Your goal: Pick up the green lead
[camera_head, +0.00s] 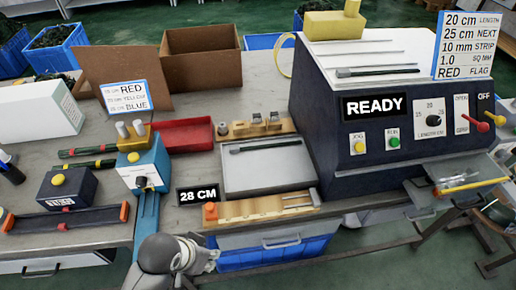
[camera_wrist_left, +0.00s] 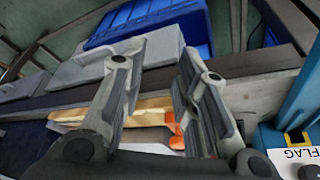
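No lead is plainly green in these frames. A thin dark strip (camera_head: 265,145) lies on the pale tray (camera_head: 270,168) at the middle of the bench; its colour is hard to tell. A yellow lead (camera_head: 470,183) lies on the machine's outlet shelf at the right. My left gripper (camera_head: 208,262) is low in front of the bench, below the 28 CM sign. In the left wrist view its two fingers (camera_wrist_left: 163,58) stand apart with nothing between the tips. My right gripper is out of view.
The dark machine (camera_head: 365,145) reads READY and fills the bench's right side. A wooden fixture (camera_head: 258,210) lies at the front edge, above a blue bin (camera_head: 275,252).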

